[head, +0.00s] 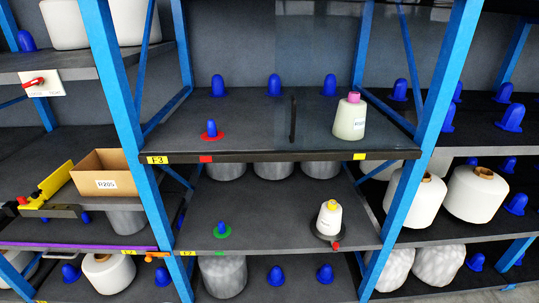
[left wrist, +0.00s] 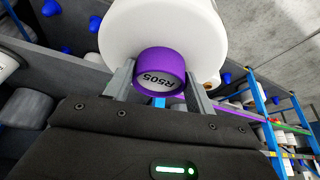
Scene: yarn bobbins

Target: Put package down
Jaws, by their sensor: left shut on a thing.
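The package, a white yarn bobbin (left wrist: 165,22) with a purple tube end (left wrist: 160,64) marked R505, fills the top middle of the left wrist view. My left gripper (left wrist: 159,80) is shut on the purple tube end, one grey finger on each side of it. The far side of the bobbin is hidden. The held package and my left gripper do not show in the head view. My right gripper is in neither view.
Blue-framed shelves fill the head view. An open R205 box (head: 105,175) stands left.

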